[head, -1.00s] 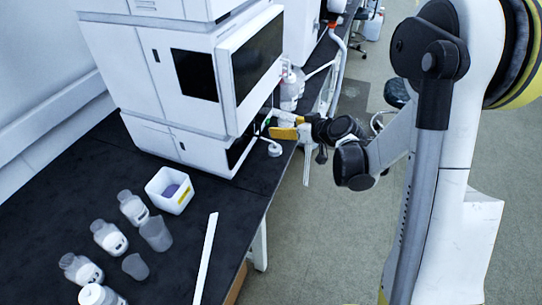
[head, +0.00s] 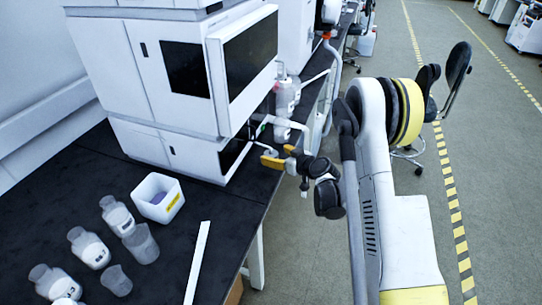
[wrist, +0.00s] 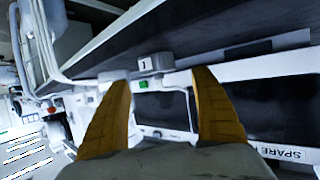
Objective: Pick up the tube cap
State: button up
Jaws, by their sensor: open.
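My gripper (head: 278,156) is open at the right edge of the black bench, in front of the white instrument's lower opening. In the wrist view its two yellow fingers (wrist: 161,80) stand well apart with nothing held between them. A small pale cap-like piece marked "1" (wrist: 155,63) shows just beyond the fingertips, near the middle of the gap; it looks like the tube cap, but I cannot be sure. It appears apart from both fingers. In the head view a small white piece (head: 265,147) shows beside the fingers, partly hidden by them.
The white instrument stack (head: 175,85) stands close behind my gripper. A clear bottle (head: 284,98) and white tubing are just beyond it. A white box (head: 152,205), several bottles, beakers and a white strip (head: 198,262) lie nearer on the bench.

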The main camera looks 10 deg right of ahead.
aim_at(271, 153)
jog(key=shift+w+a+f+b, duration=0.2)
jog(key=shift+w+f+b, duration=0.1)
jog(key=shift+w+f, duration=0.3)
jog(key=shift+w+a+f+b, duration=0.2)
jog(key=shift+w+f+b, duration=0.15)
jog(key=shift+w, duration=0.3)
jog(key=shift+w+a, duration=0.2)
jog(key=shift+w, duration=0.15)
jog(key=shift+r, duration=0.1)
jog(key=c, duration=1.4)
